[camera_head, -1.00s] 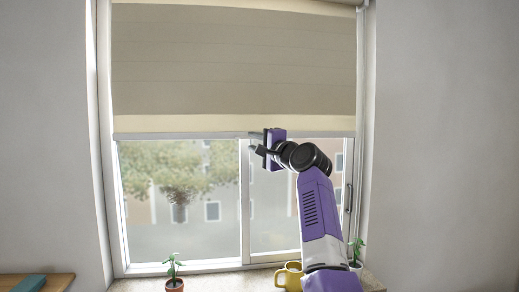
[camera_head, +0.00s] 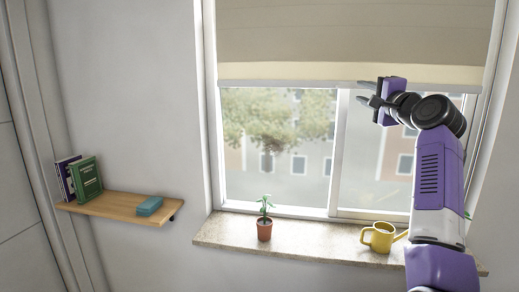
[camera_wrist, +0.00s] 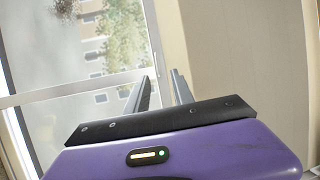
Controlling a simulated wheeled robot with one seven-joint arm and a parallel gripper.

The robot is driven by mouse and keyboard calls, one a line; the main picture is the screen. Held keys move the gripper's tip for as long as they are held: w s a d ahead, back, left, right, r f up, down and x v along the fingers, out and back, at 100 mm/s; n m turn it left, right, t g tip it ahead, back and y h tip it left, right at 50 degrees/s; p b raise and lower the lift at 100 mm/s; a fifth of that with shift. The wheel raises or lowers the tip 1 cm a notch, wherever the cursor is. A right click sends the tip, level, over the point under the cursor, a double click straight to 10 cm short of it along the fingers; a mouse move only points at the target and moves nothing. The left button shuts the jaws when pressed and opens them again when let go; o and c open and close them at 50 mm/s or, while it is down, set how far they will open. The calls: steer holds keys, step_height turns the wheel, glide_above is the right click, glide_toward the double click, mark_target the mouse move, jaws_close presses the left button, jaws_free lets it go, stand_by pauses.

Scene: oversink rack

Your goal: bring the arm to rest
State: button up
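My purple arm reaches up at the right of the head view. My gripper (camera_head: 362,93) is raised in front of the window, level with the lower edge of the beige blind (camera_head: 350,35). Its two fingers point left and stand apart. In the wrist view my gripper (camera_wrist: 160,88) also shows two separate fingers with nothing between them, against the window and blind. Nothing is held.
A stone sill (camera_head: 300,240) carries a small potted plant (camera_head: 265,231) and a yellow watering can (camera_head: 379,239). A wooden wall shelf (camera_head: 115,207) at the left holds books (camera_head: 87,179) and a teal box (camera_head: 149,206). My arm partly hides the sill's right end.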

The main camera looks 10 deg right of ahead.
steer(key=s+d+r+n+t+h, duration=0.2)
steer(key=s+d+h, duration=0.2)
steer(key=s+a+f+n+h, duration=0.1)
steer(key=s+a+f+n, duration=0.2)
steer(key=s+f, duration=0.6)
steer(key=s+a+f+n, duration=0.2)
steer(key=s+f, duration=0.3)
steer(key=f, duration=0.8)
steer(key=s+a+f+n+h, duration=0.1)
steer(key=s+a+f+n, duration=0.2)
steer(key=s+f, duration=0.6)
steer(key=s+a+f+n+g+y, duration=0.1)
steer(key=s+a+f, duration=0.3)
steer(key=s, duration=0.9)
steer(key=s+a+f+n+g+y+b, duration=0.1)
steer(key=s+a+f+n+g+y, duration=0.1)
steer(key=s+f, duration=0.7)
steer(key=s+a+f+n+g+y, duration=0.1)
steer(key=s+a+f+n+g, duration=0.2)
steer(key=s, duration=1.4)
steer(key=a+f, duration=0.3)
steer(key=a, duration=0.1)
steer(key=shift+s+f+g+y, duration=0.15)
steer(key=shift+f+g+y, duration=0.15)
steer(key=shift+g, duration=0.1)
